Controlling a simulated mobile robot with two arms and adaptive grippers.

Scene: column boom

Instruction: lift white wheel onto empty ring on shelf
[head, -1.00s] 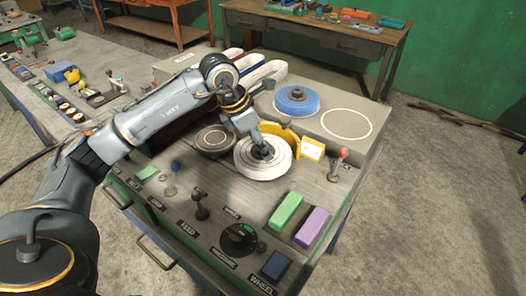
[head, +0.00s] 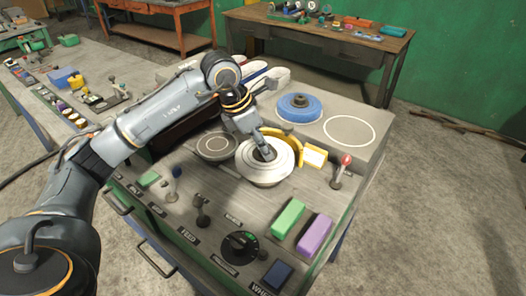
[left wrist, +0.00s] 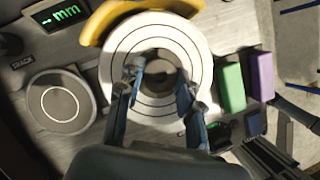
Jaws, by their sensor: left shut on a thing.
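The white wheel (head: 250,173), a round disc with a dark hub, is at the machine's top panel, in front of the curved yellow guard (head: 293,146). My left gripper (head: 266,155) reaches down onto its hub and is shut on it. In the left wrist view the two fingers (left wrist: 161,85) grip the hub inside the wheel's dark circles (left wrist: 150,112). I cannot tell whether the wheel touches the panel. The empty ring (head: 349,116), a thin white circle, is on the raised grey shelf behind. A blue wheel (head: 299,112) sits on the shelf left of it. My right gripper is not in view.
A dark round plate (head: 217,146) lies left of the wheel. A red-knobbed lever (head: 343,165) stands right of it, below the shelf. Green (head: 287,218) and purple (head: 314,236) blocks and a dial (head: 240,246) are at the front. Several rolls lie behind my arm.

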